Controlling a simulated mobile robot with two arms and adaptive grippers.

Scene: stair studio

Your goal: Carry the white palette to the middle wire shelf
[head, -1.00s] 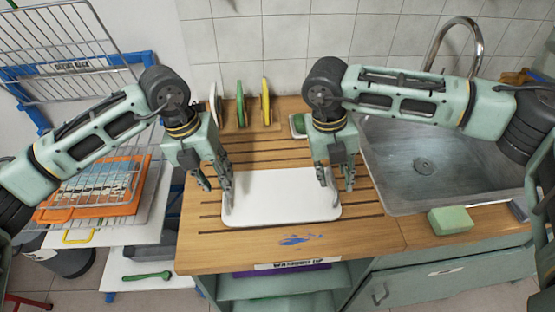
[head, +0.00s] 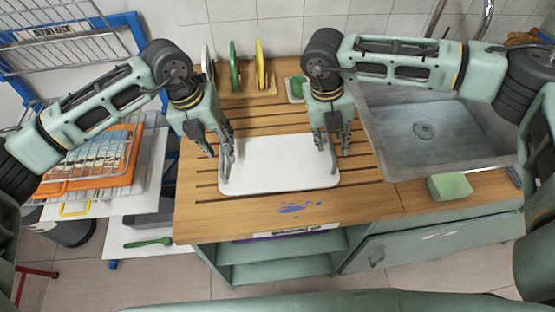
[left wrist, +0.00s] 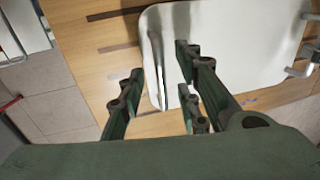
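The white palette (head: 280,170) lies flat on the slatted wooden counter, with an upright grey handle at each end. My left gripper (head: 219,150) is at its left end. In the left wrist view, the open fingers of this gripper (left wrist: 160,100) stand on either side of the left handle (left wrist: 157,65), with gaps visible. My right gripper (head: 333,148) is at the right end, its fingers apart around the right handle (head: 333,160); contact there cannot be told. The wire rack (head: 65,50) stands at the left, partly hidden by my left arm; which level is the middle one is unclear.
An orange item (head: 85,165) lies on a lower wire level. Upright discs (head: 235,68) stand at the counter's back. The sink (head: 425,130) and a green sponge (head: 449,186) are at the right. A blue stain (head: 295,208) marks the clear front of the counter.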

